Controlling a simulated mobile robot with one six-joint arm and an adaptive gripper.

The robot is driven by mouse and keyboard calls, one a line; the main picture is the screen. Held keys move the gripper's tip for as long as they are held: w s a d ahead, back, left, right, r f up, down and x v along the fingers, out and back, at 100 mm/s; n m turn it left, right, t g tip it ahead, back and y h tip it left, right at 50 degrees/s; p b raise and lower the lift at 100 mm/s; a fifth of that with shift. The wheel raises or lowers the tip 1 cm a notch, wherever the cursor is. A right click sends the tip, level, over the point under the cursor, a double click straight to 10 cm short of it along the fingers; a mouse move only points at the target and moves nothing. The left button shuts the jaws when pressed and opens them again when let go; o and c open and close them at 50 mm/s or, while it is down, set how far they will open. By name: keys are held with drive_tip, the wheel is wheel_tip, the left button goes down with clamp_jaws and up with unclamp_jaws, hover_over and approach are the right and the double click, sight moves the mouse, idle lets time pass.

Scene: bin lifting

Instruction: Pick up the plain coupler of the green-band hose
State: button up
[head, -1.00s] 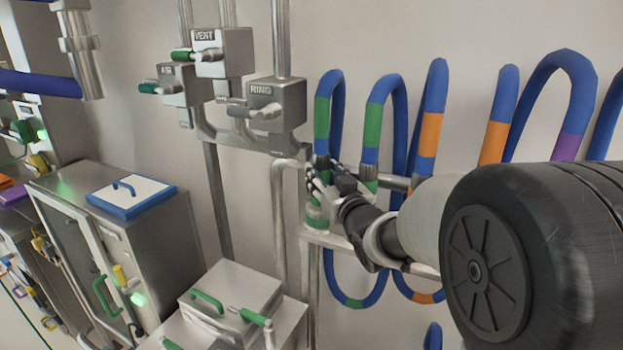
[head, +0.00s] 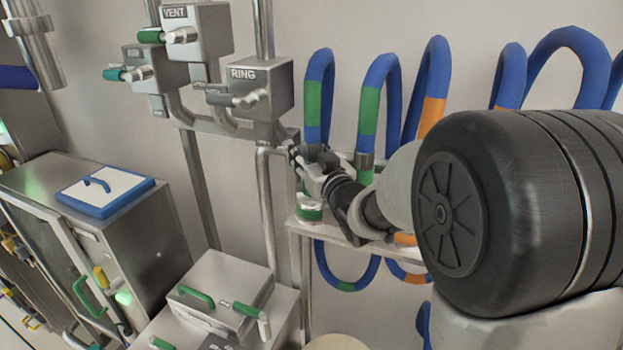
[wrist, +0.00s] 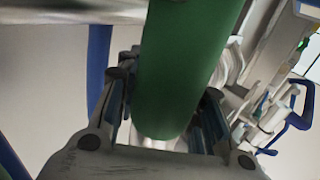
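A blue hose with a green band (head: 312,103) hangs in a loop at the left end of the wall hoses. Its lower end runs down behind my gripper (head: 298,160), so its coupler is largely hidden in the head view. In the wrist view, a thick green section (wrist: 178,70) stands between the two fingers of my gripper (wrist: 166,100), with a bit of silver metal below it. The fingers are apart, one on each side of it, very near. I see no clear sign that they clamp it.
A second green-marked loop (head: 369,108) hangs just right, then orange-marked hoses (head: 431,112). The RING valve box (head: 262,88) and its pipe are close on the left. A metal rail (head: 335,238) runs below my gripper. A steel box (head: 222,285) stands lower left.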

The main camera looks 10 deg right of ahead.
drive_tip(key=shift+w+a+f, duration=0.1)
drive_tip(key=shift+w, duration=0.05)
drive_tip(key=shift+c, duration=1.2)
drive_tip(key=shift+f, duration=0.1)
clamp_jaws()
wheel_tip(320, 180, up, 28)
drive_tip(key=p, duration=0.8)
drive_tip(key=shift+r, duration=0.2)
